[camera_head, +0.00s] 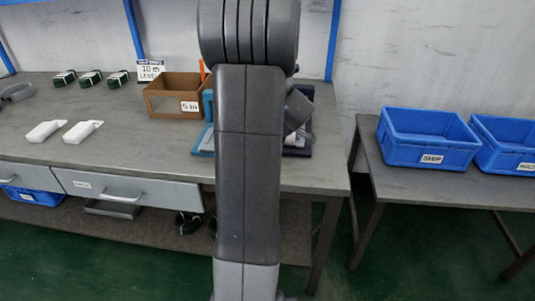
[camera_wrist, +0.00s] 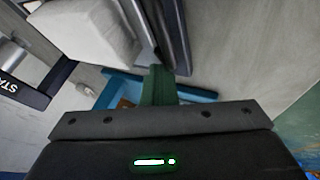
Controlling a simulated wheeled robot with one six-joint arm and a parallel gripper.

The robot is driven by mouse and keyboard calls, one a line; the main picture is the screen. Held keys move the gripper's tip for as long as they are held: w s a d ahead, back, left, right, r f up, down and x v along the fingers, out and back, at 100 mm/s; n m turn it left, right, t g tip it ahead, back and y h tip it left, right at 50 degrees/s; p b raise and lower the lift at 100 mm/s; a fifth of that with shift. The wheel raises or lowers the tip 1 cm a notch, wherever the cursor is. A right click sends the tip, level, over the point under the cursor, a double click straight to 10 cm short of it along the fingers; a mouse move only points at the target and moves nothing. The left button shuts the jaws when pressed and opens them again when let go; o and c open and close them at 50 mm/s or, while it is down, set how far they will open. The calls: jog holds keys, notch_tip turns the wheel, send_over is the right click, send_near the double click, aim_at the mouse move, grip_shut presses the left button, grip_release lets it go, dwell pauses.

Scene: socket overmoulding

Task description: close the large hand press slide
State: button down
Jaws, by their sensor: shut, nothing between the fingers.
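My gripper (camera_wrist: 158,85) shows in the wrist view as a dark body with narrow green fingers that are shut and hold nothing. Just past the fingertips is a blue bar or frame edge (camera_wrist: 203,96), partly hidden behind the fingers. A pale block (camera_wrist: 88,30) and dark grey rails (camera_wrist: 168,30) lie above and left of the fingers. I cannot tell which of these parts is the press slide, or whether the fingers touch it. In the head view my arm hides most of the press area; blue parts (camera_head: 203,140) and a dark part (camera_head: 300,143) show beside it.
On the grey bench (camera_head: 120,135) are a brown box (camera_head: 165,98), two white parts (camera_head: 83,131) and several dark green parts (camera_head: 90,78). Blue bins (camera_head: 425,138) stand on a separate table at the right. The bench front has drawers (camera_head: 130,190).

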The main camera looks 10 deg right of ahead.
jog(key=w, duration=0.2)
jog(key=w+d+b, duration=0.1)
jog(key=w, duration=0.2)
jog(key=w+d, duration=0.1)
jog(key=w, duration=0.1)
jog(key=shift+w+d+f+b, duration=0.1)
jog(key=shift+w+f+b, duration=0.05)
jog(key=shift+w+b, duration=0.2)
